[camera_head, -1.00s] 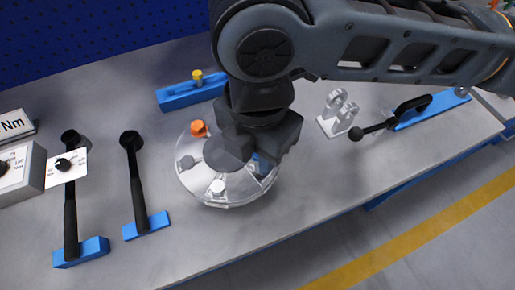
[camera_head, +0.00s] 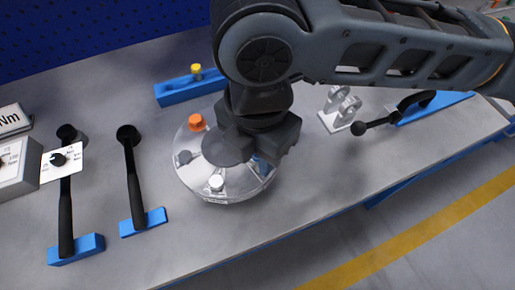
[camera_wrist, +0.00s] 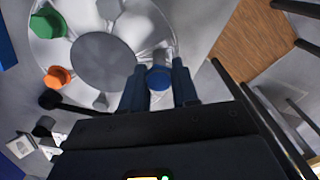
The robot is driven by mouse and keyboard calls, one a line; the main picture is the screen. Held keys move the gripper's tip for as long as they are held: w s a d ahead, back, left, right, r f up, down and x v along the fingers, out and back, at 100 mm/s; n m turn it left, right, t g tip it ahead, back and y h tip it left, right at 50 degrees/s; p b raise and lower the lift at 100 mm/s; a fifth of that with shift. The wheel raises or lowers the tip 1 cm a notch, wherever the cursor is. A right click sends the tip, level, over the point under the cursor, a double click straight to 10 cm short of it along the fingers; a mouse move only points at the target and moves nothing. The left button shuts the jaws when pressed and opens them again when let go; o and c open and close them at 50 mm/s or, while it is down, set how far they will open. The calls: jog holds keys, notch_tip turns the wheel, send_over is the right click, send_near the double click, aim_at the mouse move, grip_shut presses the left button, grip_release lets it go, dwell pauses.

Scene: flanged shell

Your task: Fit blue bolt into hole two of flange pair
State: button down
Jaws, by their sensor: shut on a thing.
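The blue bolt (camera_wrist: 159,77) is between the two fingertips of my gripper (camera_wrist: 160,88) in the wrist view. My gripper is shut on it at the rim of the flange pair (camera_wrist: 105,28), a round, pale, clear-looking disc with a grey centre. In the head view my gripper (camera_head: 262,150) is over the right side of the flange pair (camera_head: 235,197) and mostly hides the bolt. An orange bolt (camera_head: 196,122) stands at the flange's back and a white one (camera_head: 216,182) at its front. A green bolt (camera_wrist: 47,22) shows in the wrist view. The hole under the blue bolt is hidden.
Two black wrenches (camera_head: 134,185) (camera_head: 66,205) on blue blocks lie left of the flange. A blue block with a yellow-topped piece (camera_head: 190,88) is behind it. A clear bracket (camera_head: 340,110) and a black-handled tool (camera_head: 385,120) are to the right. The front bench is clear.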

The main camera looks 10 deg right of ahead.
jog(key=shift+f+b, duration=0.65)
jog(key=shift+f, duration=0.45)
jog(key=c, duration=0.8)
grip_release()
jog(key=shift+r, duration=3.9)
